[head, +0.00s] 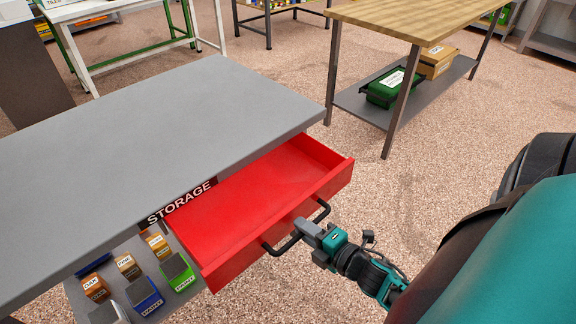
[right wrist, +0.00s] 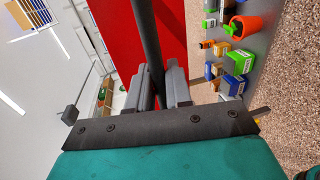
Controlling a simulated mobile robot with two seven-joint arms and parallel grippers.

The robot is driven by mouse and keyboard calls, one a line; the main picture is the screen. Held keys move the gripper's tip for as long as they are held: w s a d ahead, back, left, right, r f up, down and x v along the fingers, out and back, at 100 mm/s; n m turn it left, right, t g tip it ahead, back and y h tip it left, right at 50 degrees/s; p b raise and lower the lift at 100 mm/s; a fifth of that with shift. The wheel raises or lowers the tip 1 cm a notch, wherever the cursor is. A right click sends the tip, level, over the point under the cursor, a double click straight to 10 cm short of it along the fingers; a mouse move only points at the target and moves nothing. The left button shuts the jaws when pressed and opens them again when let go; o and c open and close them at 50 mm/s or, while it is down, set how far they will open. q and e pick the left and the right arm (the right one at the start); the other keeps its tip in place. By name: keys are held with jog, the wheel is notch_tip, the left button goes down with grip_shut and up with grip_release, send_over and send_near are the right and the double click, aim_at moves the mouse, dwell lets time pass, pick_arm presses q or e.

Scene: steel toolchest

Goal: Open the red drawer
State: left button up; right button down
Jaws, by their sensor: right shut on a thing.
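The red drawer (head: 270,190) is pulled well out from under the grey top of the toolchest (head: 180,140), and its inside looks empty. Its black bar handle (head: 283,247) runs along the front face. My right gripper (head: 308,234) is shut on the handle, at about the middle of the bar. In the right wrist view, the dark bar (right wrist: 148,45) passes between the two grey fingers (right wrist: 157,88), with the red drawer front (right wrist: 110,30) behind it. My left gripper is not in view.
Below the top, beside the drawer, a lower shelf holds several small labelled boxes (head: 145,295). A wooden-topped workbench (head: 430,20) stands behind at the right, with a green crate (head: 385,90) on its lower shelf. The speckled floor right of the drawer is clear.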

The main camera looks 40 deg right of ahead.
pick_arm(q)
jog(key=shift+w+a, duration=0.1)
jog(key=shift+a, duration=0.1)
pick_arm(e)
jog(key=shift+f+v, duration=0.25)
jog(key=shift+v, duration=1)
jog(key=shift+f+v, duration=0.25)
jog(key=shift+v, duration=1)
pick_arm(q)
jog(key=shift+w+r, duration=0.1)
pick_arm(e)
jog(key=shift+s, duration=0.1)
jog(key=c, duration=1.3)
grip_release()
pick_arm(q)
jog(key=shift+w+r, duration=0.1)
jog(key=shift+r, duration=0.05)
pick_arm(e)
jog(key=shift+o, duration=0.4)
pick_arm(q)
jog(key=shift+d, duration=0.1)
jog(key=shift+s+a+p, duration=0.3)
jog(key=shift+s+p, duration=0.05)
jog(key=shift+p, duration=0.4)
pick_arm(e)
jog(key=a+v, duration=0.1)
jog(key=v, duration=1.1)
jog(key=shift+s+d, duration=0.45)
